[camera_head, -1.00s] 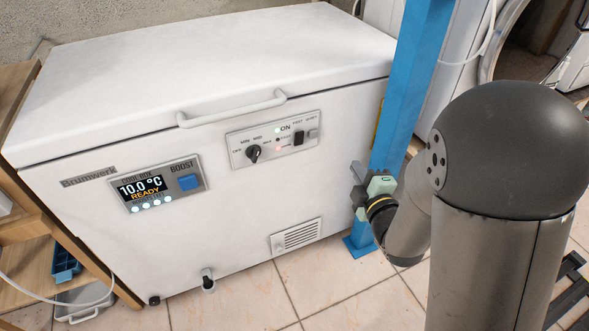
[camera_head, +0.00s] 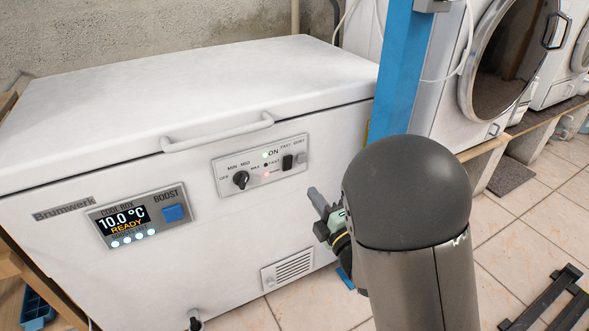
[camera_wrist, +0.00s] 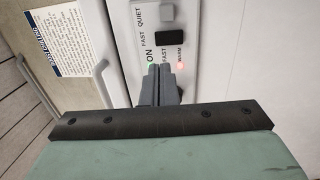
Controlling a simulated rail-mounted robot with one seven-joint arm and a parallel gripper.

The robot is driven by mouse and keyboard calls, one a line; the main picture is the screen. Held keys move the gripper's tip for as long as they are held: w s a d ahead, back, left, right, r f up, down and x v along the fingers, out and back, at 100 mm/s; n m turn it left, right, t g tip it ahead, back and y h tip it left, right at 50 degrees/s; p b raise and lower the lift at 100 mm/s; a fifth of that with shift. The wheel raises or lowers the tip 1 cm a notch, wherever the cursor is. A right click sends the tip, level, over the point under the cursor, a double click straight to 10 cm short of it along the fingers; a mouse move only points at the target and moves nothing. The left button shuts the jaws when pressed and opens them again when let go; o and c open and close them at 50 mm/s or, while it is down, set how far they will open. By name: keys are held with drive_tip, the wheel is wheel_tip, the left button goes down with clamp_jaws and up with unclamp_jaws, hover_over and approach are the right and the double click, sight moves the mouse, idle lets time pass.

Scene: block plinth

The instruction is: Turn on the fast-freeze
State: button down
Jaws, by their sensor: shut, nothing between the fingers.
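The white chest freezer (camera_head: 235,235) stands shut. Its control panel (camera_head: 225,170) has a black knob (camera_head: 240,179), small lamps and a black rocker switch (camera_head: 287,162) under the word FAST. A grey QUIET button (camera_head: 302,158) sits right of the switch. The ON lamp glows green, the WARM lamp red; the FAST lamp looks dark. My gripper (camera_head: 314,193) is shut and empty, right of and below the panel in the head view. In the wrist view its fingertips (camera_wrist: 157,70) appear just below the black switch (camera_wrist: 172,38), apparently short of it.
A cool box display (camera_head: 123,218) with a blue BOOST button (camera_head: 174,213) is on the freezer's left front. A lid handle (camera_head: 218,133) sticks out above the panel. A blue post (camera_head: 402,75) stands at right. A printed sheet (camera_wrist: 62,38) shows in the wrist view.

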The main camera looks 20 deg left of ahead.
sight(289, 160)
drive_tip(key=b+x, duration=0.2)
drive_tip(key=x, duration=0.8)
drive_tip(key=shift+w+a, duration=0.2)
drive_tip(key=shift+a, duration=0.05)
